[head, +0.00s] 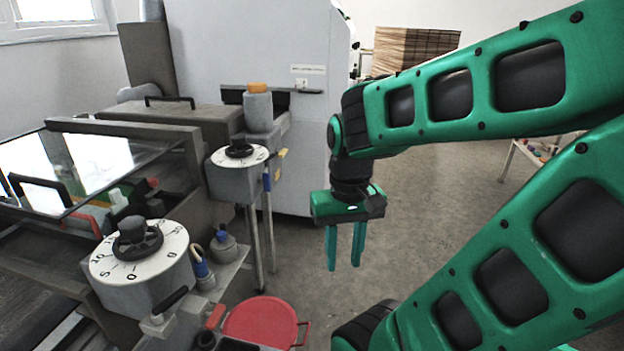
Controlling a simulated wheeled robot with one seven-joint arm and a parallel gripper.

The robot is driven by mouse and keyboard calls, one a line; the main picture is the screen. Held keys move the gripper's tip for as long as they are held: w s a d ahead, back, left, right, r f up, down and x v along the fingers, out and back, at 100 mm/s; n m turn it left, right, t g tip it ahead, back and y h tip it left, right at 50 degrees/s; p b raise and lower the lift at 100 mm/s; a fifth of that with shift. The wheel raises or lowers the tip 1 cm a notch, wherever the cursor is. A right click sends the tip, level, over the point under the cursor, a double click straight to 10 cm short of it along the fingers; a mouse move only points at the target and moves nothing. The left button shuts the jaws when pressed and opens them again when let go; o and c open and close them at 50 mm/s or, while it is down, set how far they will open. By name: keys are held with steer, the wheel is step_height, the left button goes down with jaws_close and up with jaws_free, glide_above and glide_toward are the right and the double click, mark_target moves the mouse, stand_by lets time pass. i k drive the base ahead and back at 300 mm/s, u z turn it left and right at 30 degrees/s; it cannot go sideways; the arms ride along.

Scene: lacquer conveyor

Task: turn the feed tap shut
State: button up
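My gripper (345,252) hangs in the middle of the head view with its two green fingers pointing down. The fingers are apart and nothing is between them. It is to the right of the machine, above open floor. Several small fittings sit at the machine's near edge: a black lever (171,299) on a pale block, a blue handle (199,262) and a red handle (215,316). I cannot tell for sure which one is the feed tap. The gripper is apart from all of them.
A large dial (138,251) with a black knob stands at the front left, and a smaller dial (239,152) behind it. A red round lid or pan (260,322) is low at the front. A glass cover (90,165) is at left. Grey floor (430,200) is clear.

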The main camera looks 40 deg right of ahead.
mark_target(265, 181)
steer(key=z, duration=1.25)
steer(key=k, duration=1.8)
steer(key=u, duration=0.4)
steer(key=i, duration=1.5)
